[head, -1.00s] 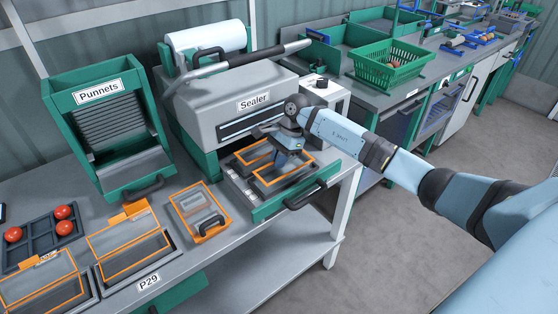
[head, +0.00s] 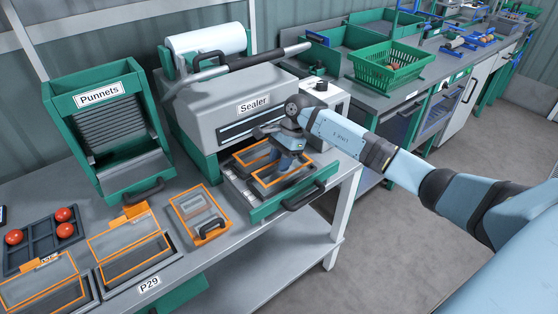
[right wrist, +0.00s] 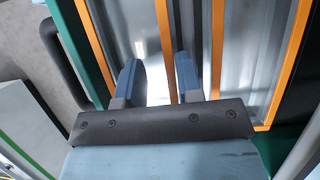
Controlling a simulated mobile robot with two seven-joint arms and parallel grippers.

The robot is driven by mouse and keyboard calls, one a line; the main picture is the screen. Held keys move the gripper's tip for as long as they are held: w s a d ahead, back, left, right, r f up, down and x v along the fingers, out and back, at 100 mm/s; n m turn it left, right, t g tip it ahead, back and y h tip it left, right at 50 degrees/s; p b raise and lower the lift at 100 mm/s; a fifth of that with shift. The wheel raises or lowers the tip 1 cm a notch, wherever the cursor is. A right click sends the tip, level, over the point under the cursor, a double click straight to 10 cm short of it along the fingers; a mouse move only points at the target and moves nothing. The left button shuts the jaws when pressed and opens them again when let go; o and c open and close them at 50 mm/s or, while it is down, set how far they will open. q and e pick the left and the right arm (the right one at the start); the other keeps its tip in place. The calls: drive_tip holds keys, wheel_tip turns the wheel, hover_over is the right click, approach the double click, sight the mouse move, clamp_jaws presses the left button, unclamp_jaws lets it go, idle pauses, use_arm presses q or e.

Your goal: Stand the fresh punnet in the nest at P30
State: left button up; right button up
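My right gripper (head: 283,163) points down into the sealer's pulled-out drawer (head: 252,207), at two orange-rimmed frames or punnets. In the right wrist view, the gripper (right wrist: 158,63) has its fingers apart, with an orange rim strip (right wrist: 164,40) between them. I cannot tell whether they touch it. I cannot tell which punnet is the fresh one. Clear punnets with orange rims, one near the P29 label (head: 149,285) and another further left (head: 60,267), stand on the bench. No P30 label is readable. My left gripper is out of view.
The sealer (head: 225,100) with its long lever stands behind the drawer. A green punnet dispenser (head: 140,77) is to its left. An orange-framed piece with a dark handle (head: 184,202) lies left of the drawer. A tray with tomatoes (head: 38,237) is far left.

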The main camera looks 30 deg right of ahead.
drive_tip(key=v, duration=1.1)
drive_tip(key=shift+r, duration=0.2)
drive_tip(key=shift+w+d, duration=0.1)
